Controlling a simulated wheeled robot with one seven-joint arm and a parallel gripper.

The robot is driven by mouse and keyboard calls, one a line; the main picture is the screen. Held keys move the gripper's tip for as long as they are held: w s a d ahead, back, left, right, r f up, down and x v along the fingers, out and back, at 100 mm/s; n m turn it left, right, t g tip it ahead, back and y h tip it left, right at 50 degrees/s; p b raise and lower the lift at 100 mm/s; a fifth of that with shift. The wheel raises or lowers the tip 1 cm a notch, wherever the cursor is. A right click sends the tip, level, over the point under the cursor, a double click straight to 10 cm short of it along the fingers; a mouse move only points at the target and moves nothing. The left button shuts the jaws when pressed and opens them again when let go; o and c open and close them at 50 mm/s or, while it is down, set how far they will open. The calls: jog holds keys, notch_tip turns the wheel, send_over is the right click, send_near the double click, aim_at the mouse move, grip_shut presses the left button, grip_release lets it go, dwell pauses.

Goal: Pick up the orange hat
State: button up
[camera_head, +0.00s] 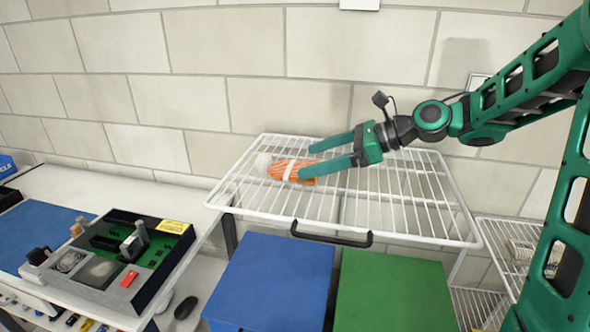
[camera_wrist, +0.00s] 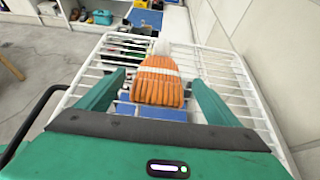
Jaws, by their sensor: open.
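The orange knit hat (camera_head: 296,169) has a white band and a pale pompom, and lies on the white wire shelf (camera_head: 400,224). My green gripper (camera_head: 311,162) is open and reaches over the shelf from the right, with its fingers at either side of the hat's near end. In the wrist view the hat (camera_wrist: 160,82) sits between the two spread fingers of my gripper (camera_wrist: 160,88), with its pompom pointing away. Gaps show between the hat and both fingers, so it is not gripped.
A blue box (camera_head: 270,280) and a green box (camera_head: 395,292) stand below the shelf. A dark handle (camera_head: 331,237) is at the shelf's front edge. A table at left holds an electronics case (camera_head: 112,262). A block wall stands close behind the shelf.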

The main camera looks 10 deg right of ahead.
aim_at(289, 166)
jog(key=shift+x, duration=3.05)
jog(key=shift+r, duration=0.1)
jog(key=c, duration=1)
